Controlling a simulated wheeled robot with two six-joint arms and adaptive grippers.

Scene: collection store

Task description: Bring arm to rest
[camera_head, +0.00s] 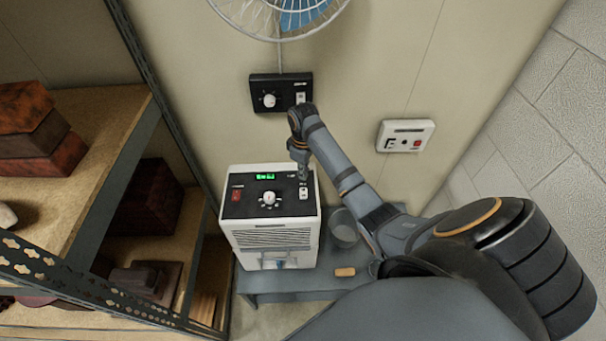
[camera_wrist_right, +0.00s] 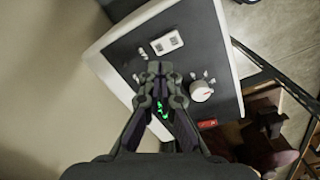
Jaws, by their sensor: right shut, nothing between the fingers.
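My right arm comes in from the lower right in the head view. Its gripper (camera_head: 301,172) points down over the right part of a white dehumidifier-like unit's black control panel (camera_head: 240,208), close to a white rocker switch (camera_head: 304,193). In the right wrist view the gripper's fingers (camera_wrist_right: 160,75) are together and empty above the panel. The panel also carries a white knob (camera_wrist_right: 201,91), a red switch (camera_wrist_right: 207,123) and a lit green display (camera_head: 265,176). I cannot tell whether the fingertips touch the panel. My left gripper is not in view.
The unit stands on a grey bench (camera_head: 300,288) with a clear container (camera_head: 344,228) and a small tan block (camera_head: 345,272). A black wall controller (camera_head: 268,92), a white wall box (camera_head: 405,135) and a fan (camera_head: 280,15) are behind. Shelving with boxes (camera_head: 60,222) stands left.

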